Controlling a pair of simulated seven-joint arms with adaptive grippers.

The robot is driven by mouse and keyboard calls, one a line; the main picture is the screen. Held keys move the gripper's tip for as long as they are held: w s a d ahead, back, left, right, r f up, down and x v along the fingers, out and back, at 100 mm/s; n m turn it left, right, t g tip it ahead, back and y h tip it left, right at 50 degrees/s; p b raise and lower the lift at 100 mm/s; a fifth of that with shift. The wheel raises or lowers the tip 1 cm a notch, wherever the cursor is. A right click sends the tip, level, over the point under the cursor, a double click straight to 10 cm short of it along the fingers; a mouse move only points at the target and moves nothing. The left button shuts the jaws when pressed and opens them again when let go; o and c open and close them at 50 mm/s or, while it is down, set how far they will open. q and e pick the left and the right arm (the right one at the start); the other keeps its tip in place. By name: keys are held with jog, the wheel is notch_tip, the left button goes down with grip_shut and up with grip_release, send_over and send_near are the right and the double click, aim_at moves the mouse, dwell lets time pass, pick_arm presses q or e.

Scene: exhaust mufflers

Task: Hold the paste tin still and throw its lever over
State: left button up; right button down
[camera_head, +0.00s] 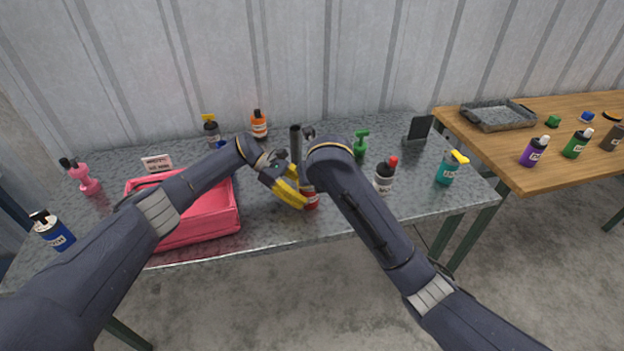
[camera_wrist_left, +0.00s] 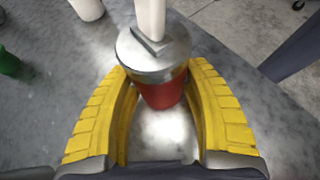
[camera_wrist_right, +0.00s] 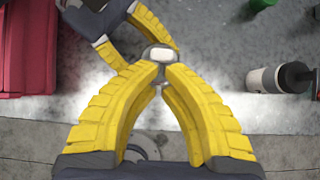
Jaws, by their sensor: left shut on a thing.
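The paste tin is a red can with a grey metal lid. It stands on the grey table, low between the two arms in the head view (camera_head: 312,201). In the left wrist view, my left gripper (camera_wrist_left: 160,100) is shut on the red body of the tin (camera_wrist_left: 165,92), one yellow finger on each side. A pale lever (camera_wrist_left: 150,18) rises from the lid and runs out of the top of that view. In the right wrist view, my right gripper's fingertips (camera_wrist_right: 161,68) are close together at the grey, white-topped lever end (camera_wrist_right: 160,54); whether they grip it is unclear. My right forearm hides this in the head view.
A pink-red bin (camera_head: 205,232) lies left of the tin. A green pump bottle (camera_head: 361,145), a red-capped bottle (camera_head: 384,178) and a teal bottle (camera_head: 446,172) stand to the right. An orange bottle (camera_head: 259,127) stands at the back.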

jog(key=shift+w+a+r+g+h, duration=0.2)
jog(key=shift+w+r+g+h, duration=0.15)
jog(key=shift+g, duration=0.55)
dwell(0.7)
jog(key=shift+r, duration=0.3)
dwell(0.9)
jog(key=shift+r, duration=0.55)
jog(key=shift+s, duration=0.1)
jog(key=s+d+r, duration=0.3)
jog(key=s+r, duration=0.4)
jog(key=s, duration=0.2)
jog(key=shift+s+d+r, duration=0.2)
jog(key=shift+s+r, duration=0.1)
jog(key=shift+s, duration=0.1)
dwell(0.4)
